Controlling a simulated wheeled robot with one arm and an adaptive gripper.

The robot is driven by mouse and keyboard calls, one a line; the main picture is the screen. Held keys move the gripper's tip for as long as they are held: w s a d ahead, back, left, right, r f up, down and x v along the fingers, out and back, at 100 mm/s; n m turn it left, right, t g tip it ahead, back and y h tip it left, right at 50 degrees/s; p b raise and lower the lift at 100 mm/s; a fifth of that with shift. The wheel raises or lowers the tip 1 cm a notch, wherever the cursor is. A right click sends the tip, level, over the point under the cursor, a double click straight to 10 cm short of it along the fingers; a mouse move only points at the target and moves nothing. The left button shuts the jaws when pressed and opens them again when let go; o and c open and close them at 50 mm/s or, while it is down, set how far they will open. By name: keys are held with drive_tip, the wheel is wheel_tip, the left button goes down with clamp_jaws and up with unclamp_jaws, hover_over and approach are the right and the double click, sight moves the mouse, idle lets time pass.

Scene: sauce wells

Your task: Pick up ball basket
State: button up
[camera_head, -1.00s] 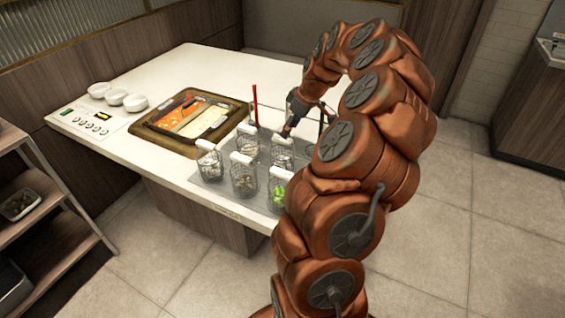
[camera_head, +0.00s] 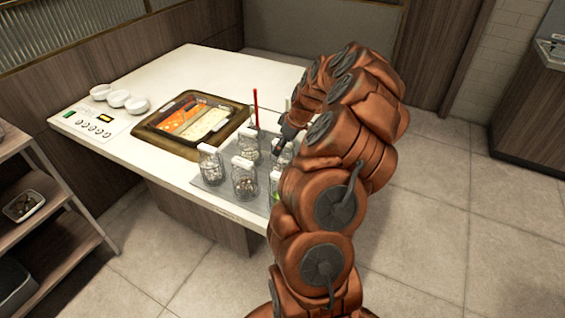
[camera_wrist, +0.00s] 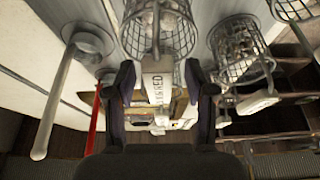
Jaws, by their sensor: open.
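Several wire baskets with white handle tags stand on the counter's grey mat (camera_head: 208,184). I cannot tell for certain which is the ball basket. My gripper (camera_wrist: 162,88) is open in the wrist view, with one dark finger on each side of a basket's white tag (camera_wrist: 157,82). That wire basket (camera_wrist: 180,28) holds pale pieces; the tag's lettering is only partly readable. In the head view my gripper is largely hidden by my arm, above the right-hand baskets. The back right basket (camera_head: 284,158) is partly covered by my arm.
Other baskets stand close by at front left (camera_head: 211,168), back left (camera_head: 248,146) and front middle (camera_head: 245,184). A red stick (camera_head: 256,108) stands upright behind them. A framed sauce well (camera_head: 150,139) and white bowls (camera_head: 136,104) lie to the left.

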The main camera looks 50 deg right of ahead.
clamp_jaws()
idle(0.4)
